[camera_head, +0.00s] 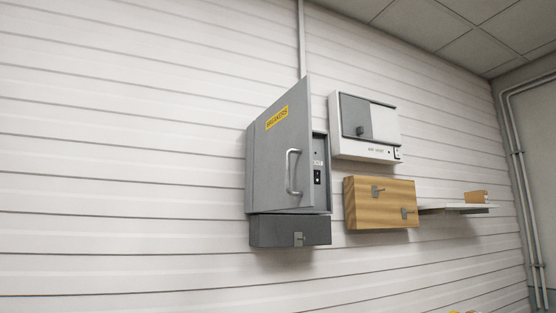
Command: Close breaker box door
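The grey breaker box (322,175) is mounted on the white slatted wall near the middle of the head view. Its grey door (270,165) stands partly open, hinged on the left, with its right edge swung out from the box. The door carries a yellow label reading BREAKERS (276,118) and a silver bar handle (293,172) near its lower right. A strip of the box inside, with small dark switches, shows to the right of the door; the rest is hidden behind it. My gripper is not in view.
A dark grey box (285,231) with a latch sits directly below the breaker box. To the right are a white and grey unit (365,128), a wooden box (382,203) with two metal fittings, and a shelf (455,209) holding a small brown object (476,197). The wall left of the door is bare.

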